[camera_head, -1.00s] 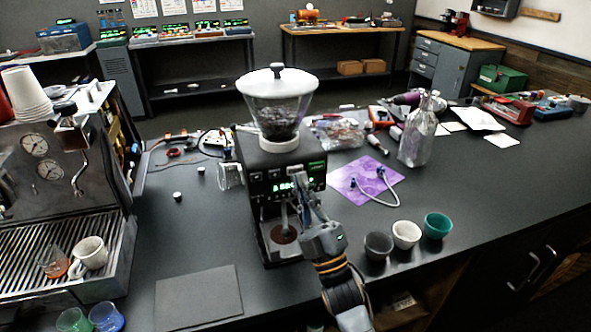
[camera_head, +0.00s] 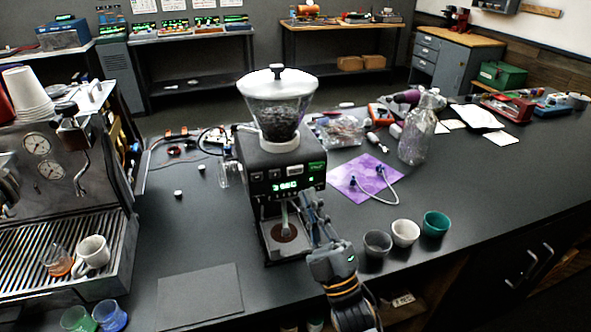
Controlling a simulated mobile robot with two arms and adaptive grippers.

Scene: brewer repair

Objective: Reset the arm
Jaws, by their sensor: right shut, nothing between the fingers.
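My right arm comes in from the bottom, and my right gripper (camera_head: 311,202) is shut and empty. It is in front of the right side of the coffee grinder (camera_head: 285,180), close to its front panel; I cannot tell whether it touches. The grinder has a clear hopper (camera_head: 278,105) of dark beans under a white lid, a lit green display (camera_head: 287,187) and a dark round patch (camera_head: 284,232) of what looks like grounds on its tray. My left gripper is not in view.
An espresso machine (camera_head: 58,155) stands at the left with cups on its grate. Grey, white and teal cups (camera_head: 436,223) stand right of my gripper. A purple mat (camera_head: 357,178) with a hose lies behind them. A dark flat mat (camera_head: 200,293) lies front left.

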